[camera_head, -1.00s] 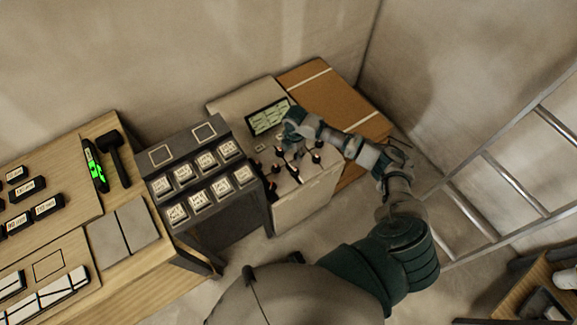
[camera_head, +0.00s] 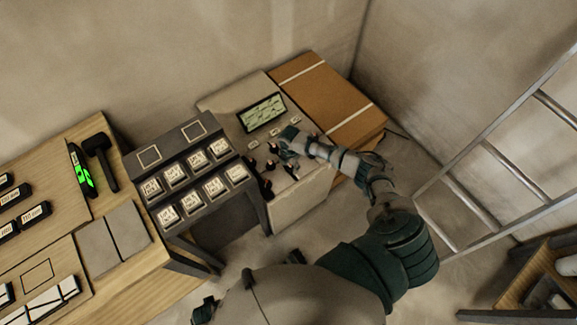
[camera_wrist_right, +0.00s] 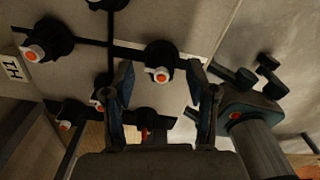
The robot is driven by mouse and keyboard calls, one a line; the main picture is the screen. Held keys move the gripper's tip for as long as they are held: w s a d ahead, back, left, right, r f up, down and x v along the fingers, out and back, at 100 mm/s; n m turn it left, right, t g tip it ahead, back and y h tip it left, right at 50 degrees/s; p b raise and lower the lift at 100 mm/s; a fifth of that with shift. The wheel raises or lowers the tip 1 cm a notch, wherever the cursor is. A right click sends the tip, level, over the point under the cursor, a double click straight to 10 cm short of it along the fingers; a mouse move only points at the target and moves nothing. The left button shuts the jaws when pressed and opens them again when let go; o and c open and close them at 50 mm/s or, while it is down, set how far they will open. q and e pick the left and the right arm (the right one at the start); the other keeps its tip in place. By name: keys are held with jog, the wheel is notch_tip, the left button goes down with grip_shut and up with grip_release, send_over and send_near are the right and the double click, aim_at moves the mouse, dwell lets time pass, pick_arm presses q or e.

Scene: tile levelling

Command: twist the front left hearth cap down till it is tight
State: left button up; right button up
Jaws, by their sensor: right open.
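The hearth caps are black knobs, several with orange-and-white tops in the right wrist view, on a pale top with dark joint lines. The head view shows several on the front of the grey cabinet (camera_head: 303,192), one cap (camera_head: 265,187) at its front left edge. My right gripper (camera_head: 284,149) is over this group, hiding part of it. In the right wrist view my right gripper (camera_wrist_right: 163,68) is open, with one cap (camera_wrist_right: 159,57) showing between its fingers; contact cannot be told. Another cap (camera_wrist_right: 45,42) is beside an H1 label (camera_wrist_right: 14,68).
A screen (camera_head: 263,113) is set behind the caps. A dark rack (camera_head: 200,134) with labelled tiles stands left of the cabinet. A brown carton (camera_head: 328,97) is behind at right. A ladder (camera_head: 467,193) stands at right. A wooden bench (camera_head: 125,276) with a mallet (camera_head: 100,160) is at left.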

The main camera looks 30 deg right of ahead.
jog(key=shift+d+f, duration=0.45)
jog(key=shift+f, duration=0.15)
jog(key=shift+a+r, duration=0.2)
jog(key=shift+a, duration=0.3)
grip_shut()
pick_arm(q)
jog(key=shift+w+r, duration=0.2)
jog(key=shift+r, duration=0.1)
jog(key=shift+d, duration=0.1)
pick_arm(e)
jog(key=shift+d, duration=0.15)
